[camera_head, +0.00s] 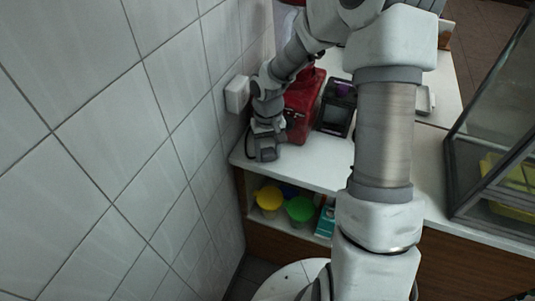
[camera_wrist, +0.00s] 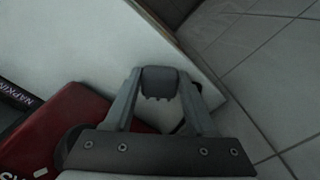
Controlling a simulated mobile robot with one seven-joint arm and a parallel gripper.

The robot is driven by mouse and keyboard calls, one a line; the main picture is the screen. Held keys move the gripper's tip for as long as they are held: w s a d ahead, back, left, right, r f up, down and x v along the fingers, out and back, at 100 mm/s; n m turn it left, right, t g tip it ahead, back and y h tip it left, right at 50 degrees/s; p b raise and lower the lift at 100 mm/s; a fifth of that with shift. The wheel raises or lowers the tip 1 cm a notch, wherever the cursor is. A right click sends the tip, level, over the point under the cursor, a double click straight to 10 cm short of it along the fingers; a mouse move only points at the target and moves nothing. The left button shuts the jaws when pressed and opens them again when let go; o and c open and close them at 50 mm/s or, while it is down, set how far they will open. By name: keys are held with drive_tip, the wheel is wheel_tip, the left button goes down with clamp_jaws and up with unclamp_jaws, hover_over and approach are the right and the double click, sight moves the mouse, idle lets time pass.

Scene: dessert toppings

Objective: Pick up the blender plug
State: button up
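My gripper (camera_head: 265,152) is low over the white counter at its left end, close to the tiled wall. In the wrist view my gripper (camera_wrist: 160,85) shows its two grey fingers reaching forward. A dark grey block with a notched lower edge fills the space between the fingertips. I cannot tell whether this block is the blender plug or part of the fingers. No plug can be clearly made out in the head view.
A red appliance (camera_head: 303,103) stands just right of my gripper, with a black napkin box (camera_head: 336,116) beside it. A white wall box (camera_head: 237,93) is on the tiles. Yellow (camera_head: 269,198) and green (camera_head: 300,209) containers sit on the shelf below. A glass case (camera_head: 495,140) stands at right.

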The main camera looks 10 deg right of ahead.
clamp_jaws()
